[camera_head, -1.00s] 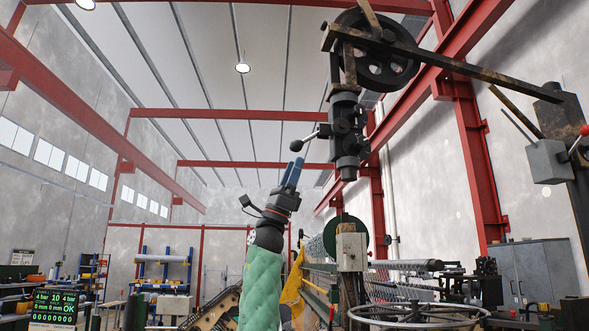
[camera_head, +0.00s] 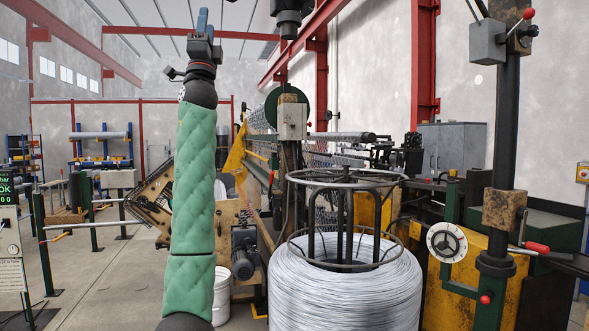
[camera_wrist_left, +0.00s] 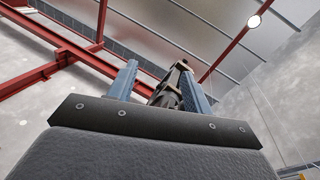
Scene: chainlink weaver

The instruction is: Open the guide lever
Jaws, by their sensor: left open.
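My left gripper (camera_head: 203,20) is raised at the top of the head view, with its blue fingers pointing up. In the left wrist view, its two fingers (camera_wrist_left: 158,78) stand apart with nothing held between them. The lower end of a dark hanging guide head (camera_head: 288,18) shows at the top edge of the head view, to the right of the gripper and apart from it. Its upper part and any lever on it are out of the head view. In the left wrist view, dark overhead machinery (camera_wrist_left: 174,88) shows beyond the fingers, near the right one. My right gripper is not in view.
A large wire coil (camera_head: 345,290) stands in front, with a metal frame in it. Open air surrounds the raised gripper.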

